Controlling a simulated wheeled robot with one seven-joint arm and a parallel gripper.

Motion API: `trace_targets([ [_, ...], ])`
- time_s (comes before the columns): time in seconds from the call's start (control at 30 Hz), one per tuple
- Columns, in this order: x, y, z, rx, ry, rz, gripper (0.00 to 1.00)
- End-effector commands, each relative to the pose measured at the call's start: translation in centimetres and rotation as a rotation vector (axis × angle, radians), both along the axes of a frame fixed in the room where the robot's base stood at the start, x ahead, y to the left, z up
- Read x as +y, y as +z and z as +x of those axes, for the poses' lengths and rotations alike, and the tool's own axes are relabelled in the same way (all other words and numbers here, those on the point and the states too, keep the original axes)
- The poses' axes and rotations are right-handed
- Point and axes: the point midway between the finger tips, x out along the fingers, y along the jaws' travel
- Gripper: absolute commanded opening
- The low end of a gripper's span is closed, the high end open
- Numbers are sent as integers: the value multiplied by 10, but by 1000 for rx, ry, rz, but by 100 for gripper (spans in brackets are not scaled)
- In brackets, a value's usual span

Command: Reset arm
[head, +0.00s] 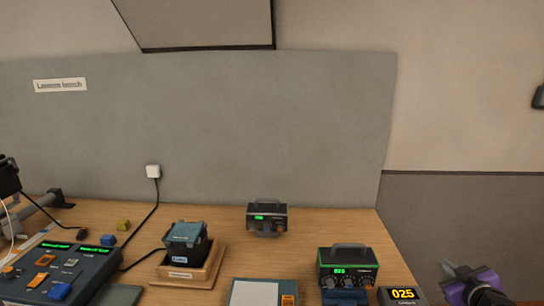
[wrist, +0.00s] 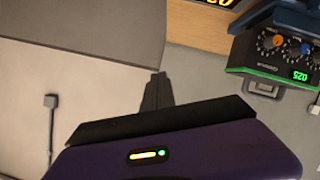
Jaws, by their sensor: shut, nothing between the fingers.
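My gripper (head: 447,268) is at the lower right corner of the head view, a purple body with dark fingers. It is to the right of the bench, beside the yellow 025 display, and touches nothing that I can see. In the wrist view its dark fingers (wrist: 157,88) are together and empty. The fader console (head: 72,268) with green displays, orange buttons and a blue cap is at the far left of the bench, partly cut off by the frame.
A green-edged knob box (head: 347,268) and a yellow 025 display (head: 402,295) stand at the bench's right end, close to my gripper. A smaller knob box (head: 267,218) and a wooden tray (head: 208,275) stand farther left. Bare bench (head: 320,225) lies between them.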

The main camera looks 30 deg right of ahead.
Motion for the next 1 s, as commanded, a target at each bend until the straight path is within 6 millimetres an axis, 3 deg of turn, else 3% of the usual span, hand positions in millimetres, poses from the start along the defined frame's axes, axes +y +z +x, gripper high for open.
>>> trace_targets([
  [0.23,91,-16,-2,-266,-70,65,0],
  [0.47,192,-24,-26,-441,-39,136,0],
  [0.7,290,-25,-69,-531,70,218,0],
  [1.0,390,-22,-141,-488,281,316,0],
])
